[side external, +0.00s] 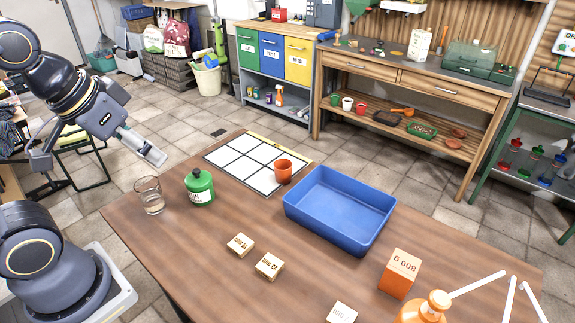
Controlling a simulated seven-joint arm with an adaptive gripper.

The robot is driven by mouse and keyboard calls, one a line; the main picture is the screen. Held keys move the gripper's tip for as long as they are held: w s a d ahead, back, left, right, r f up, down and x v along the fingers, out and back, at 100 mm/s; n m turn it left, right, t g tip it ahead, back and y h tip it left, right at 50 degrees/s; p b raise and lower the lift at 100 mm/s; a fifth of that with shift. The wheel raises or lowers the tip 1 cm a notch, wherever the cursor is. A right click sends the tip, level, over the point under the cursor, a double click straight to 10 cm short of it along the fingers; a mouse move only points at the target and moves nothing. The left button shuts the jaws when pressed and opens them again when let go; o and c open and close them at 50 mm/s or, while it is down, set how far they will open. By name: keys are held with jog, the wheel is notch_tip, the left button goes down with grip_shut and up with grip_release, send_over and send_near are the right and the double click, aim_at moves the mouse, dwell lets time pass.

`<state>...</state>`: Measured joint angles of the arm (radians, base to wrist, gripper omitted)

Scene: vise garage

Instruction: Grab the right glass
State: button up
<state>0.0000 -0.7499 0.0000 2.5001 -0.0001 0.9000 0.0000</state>
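One clear drinking glass (150,197) stands upright near the table's left edge, with a little something pale in its bottom. I see no second clear glass.
A blue tray (340,208) sits empty on the wooden table (205,270). A grid sheet (250,160) lies at the back edge. Small labelled blocks (269,266), an orange box (400,273) and an orange bottle (428,308) stand nearer. Table left of the blocks is clear.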

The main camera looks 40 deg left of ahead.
jog(key=o, duration=1.1)
jog(key=shift+o, duration=0.2)
jog(key=shift+s, duration=0.1)
